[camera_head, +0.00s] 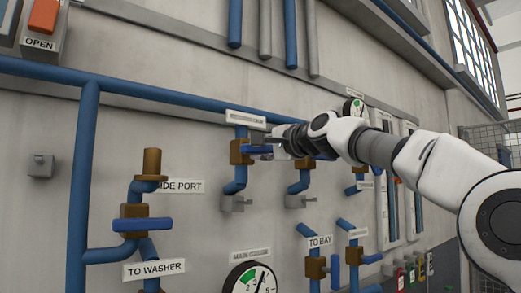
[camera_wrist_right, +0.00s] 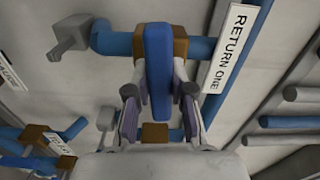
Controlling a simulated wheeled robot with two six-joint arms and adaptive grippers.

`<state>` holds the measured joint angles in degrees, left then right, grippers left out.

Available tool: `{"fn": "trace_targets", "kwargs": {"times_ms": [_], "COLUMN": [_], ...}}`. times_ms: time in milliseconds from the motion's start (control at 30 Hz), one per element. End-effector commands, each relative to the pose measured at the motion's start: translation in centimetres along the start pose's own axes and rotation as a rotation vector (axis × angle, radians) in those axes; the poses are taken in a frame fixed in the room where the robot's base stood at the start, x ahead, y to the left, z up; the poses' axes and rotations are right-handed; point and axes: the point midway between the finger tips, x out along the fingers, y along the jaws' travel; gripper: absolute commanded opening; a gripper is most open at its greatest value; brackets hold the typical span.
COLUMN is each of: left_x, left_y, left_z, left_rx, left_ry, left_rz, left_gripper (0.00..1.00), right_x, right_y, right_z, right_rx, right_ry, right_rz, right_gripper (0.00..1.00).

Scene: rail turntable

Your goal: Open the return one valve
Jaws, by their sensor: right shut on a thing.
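The return one valve has a brown body (camera_head: 238,152) on a blue pipe in the head view; its body also shows in the right wrist view (camera_wrist_right: 180,47). Its blue lever (camera_wrist_right: 158,70) lies crosswise to the pipe. The label "RETURN ONE" (camera_wrist_right: 229,48) is beside it in the wrist view. My right gripper (camera_head: 274,149) is at the lever from the right in the head view. In the wrist view its two fingers (camera_wrist_right: 160,112) are on either side of the lever's free end, shut on it. The gripper hides part of the lever in the head view. My left gripper is not in view.
A second brown valve (camera_head: 300,182) is just right of my gripper. A gauge (camera_head: 252,281) and a "TO BAY" label (camera_head: 320,241) are below. A valve with a blue lever (camera_head: 143,224) stands at left, by the "SIDE PORT" label (camera_head: 183,186). Blue pipes run along the wall.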

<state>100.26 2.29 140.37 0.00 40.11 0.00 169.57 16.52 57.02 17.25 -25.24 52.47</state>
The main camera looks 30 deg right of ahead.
Motion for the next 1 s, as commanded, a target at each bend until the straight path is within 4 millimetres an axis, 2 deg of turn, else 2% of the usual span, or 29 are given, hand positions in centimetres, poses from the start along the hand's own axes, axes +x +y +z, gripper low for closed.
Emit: {"fn": "trace_targets", "kwargs": {"times_ms": [267,1000], "left_x": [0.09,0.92], "left_y": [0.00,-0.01], "left_z": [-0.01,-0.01], "left_rx": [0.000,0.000], "left_ry": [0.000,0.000], "left_rz": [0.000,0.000], "left_gripper": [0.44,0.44], "right_x": [0.02,0.05], "right_y": [0.02,0.11], "right_z": [0.02,0.02], "right_rx": [-0.205,-0.907], "right_ry": [0.000,0.000], "right_rz": [0.000,0.001], "right_gripper": [0.00,0.00]}}
